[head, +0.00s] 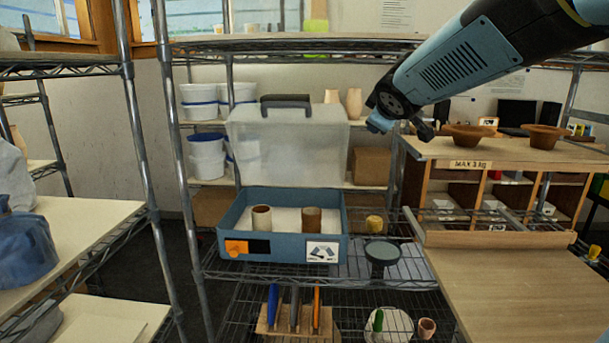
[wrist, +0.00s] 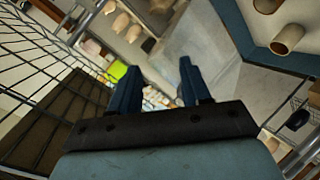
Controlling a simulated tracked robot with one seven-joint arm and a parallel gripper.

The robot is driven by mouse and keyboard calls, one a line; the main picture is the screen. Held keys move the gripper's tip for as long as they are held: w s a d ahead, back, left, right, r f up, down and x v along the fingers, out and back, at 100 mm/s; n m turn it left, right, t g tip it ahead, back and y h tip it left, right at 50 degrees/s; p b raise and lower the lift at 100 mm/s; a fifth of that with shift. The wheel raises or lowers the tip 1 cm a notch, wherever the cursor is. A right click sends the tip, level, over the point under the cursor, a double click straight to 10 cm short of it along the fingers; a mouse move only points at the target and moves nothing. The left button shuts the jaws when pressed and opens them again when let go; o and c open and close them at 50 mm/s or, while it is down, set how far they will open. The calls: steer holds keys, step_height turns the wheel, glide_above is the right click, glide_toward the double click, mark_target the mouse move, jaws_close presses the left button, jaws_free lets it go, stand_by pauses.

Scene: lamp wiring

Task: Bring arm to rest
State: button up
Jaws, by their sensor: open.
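My arm comes in from the upper right of the head view, and my gripper (head: 400,130) hangs at its end, to the right of the clear lid (head: 290,150) of a blue box. In the wrist view my gripper (wrist: 157,85) shows two dark blue fingers standing apart with nothing between them. The blue box (head: 280,252) stands open on the wire shelf, with its lid raised. A pale cylinder (head: 261,218) and a brown cylinder (head: 311,220) stand in it. The wrist view also shows a cylinder (wrist: 287,39) in a blue-edged container at the upper right.
A wooden bench (head: 545,285) is at the right, with a raised shelf bearing clay bowls (head: 468,136). White buckets (head: 206,155) stand behind the box. A wooden rack (head: 295,322) with several upright tools is below. Metal shelf posts (head: 170,130) stand left of the box.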

steer(key=s+d+f+m+g, duration=0.2)
steer(key=s+f+m, duration=0.1)
steer(key=s, duration=0.6)
steer(key=s+d+f+m+g, duration=0.2)
steer(key=s+f, duration=0.4)
steer(key=s, duration=0.4)
steer(key=s+d+f+m+g, duration=0.2)
steer(key=s+f+m+g, duration=0.1)
steer(key=s, duration=0.7)
steer(key=f+m, duration=0.1)
steer(key=m, duration=0.1)
steer(key=shift+f+m+g+y, duration=0.35)
steer(key=shift+m+g+y, duration=0.05)
